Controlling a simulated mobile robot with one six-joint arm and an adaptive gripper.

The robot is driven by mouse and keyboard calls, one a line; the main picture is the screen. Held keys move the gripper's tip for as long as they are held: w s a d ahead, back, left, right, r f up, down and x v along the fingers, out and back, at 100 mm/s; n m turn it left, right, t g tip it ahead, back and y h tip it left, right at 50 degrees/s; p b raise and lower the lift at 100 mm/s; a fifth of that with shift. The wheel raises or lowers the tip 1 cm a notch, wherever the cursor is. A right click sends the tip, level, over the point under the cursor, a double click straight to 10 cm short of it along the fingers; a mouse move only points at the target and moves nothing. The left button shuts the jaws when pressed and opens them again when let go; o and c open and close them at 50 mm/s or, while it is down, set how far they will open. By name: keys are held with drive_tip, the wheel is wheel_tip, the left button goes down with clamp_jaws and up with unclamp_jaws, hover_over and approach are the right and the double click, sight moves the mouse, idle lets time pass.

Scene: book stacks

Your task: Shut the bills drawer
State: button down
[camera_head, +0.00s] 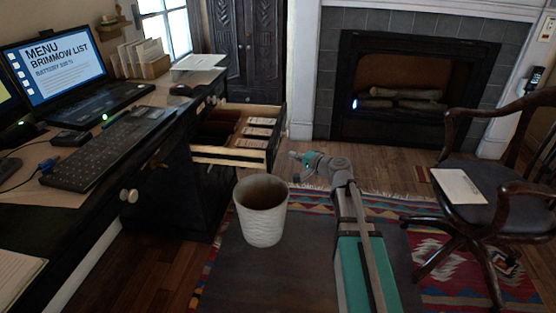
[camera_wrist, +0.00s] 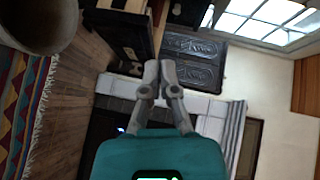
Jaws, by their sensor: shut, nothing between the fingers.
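The open drawer (camera_head: 238,152) juts out from the dark desk toward the fireplace. It has pale wooden sides, a dark front panel, and rows of bills or cards inside. I cannot read any label on it. My gripper (camera_head: 293,155) is just right of the drawer's front in the head view, with a small gap visible between them. In the wrist view my gripper (camera_wrist: 158,66) has its fingers together with nothing between them. The drawer's dark front and part of its inside show near the top of that view, partly cut off.
A pale bin (camera_head: 262,222) stands in front of the drawer, left of my arm. The desk (camera_head: 60,215) carries a laptop (camera_head: 62,75) and a keyboard (camera_head: 110,148). A chair (camera_head: 490,190) is at right. The floor before the fireplace (camera_head: 400,95) is clear.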

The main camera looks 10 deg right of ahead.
sight(273, 143)
drive_tip(key=w+d+f+m+t+h+b, duration=0.1)
drive_tip(key=w+d+f+m+t+b, duration=0.2)
drive_tip(key=d+f+b, duration=0.1)
drive_tip(key=d+b, duration=0.1)
drive_tip(key=b, duration=0.1)
drive_tip(key=shift+w+f+m+b, duration=0.15)
drive_tip(key=shift+f+m+b, duration=0.15)
drive_tip(key=shift+f+b, duration=0.05)
drive_tip(key=x, duration=0.4)
drive_tip(key=a+x, duration=0.1)
drive_tip(key=x, duration=0.6)
drive_tip(key=shift+a+r, duration=0.1)
drive_tip(key=shift+a, duration=0.2)
drive_tip(key=shift+w+a, duration=0.15)
drive_tip(key=shift+a, duration=0.75)
drive_tip(key=shift+w, duration=0.15)
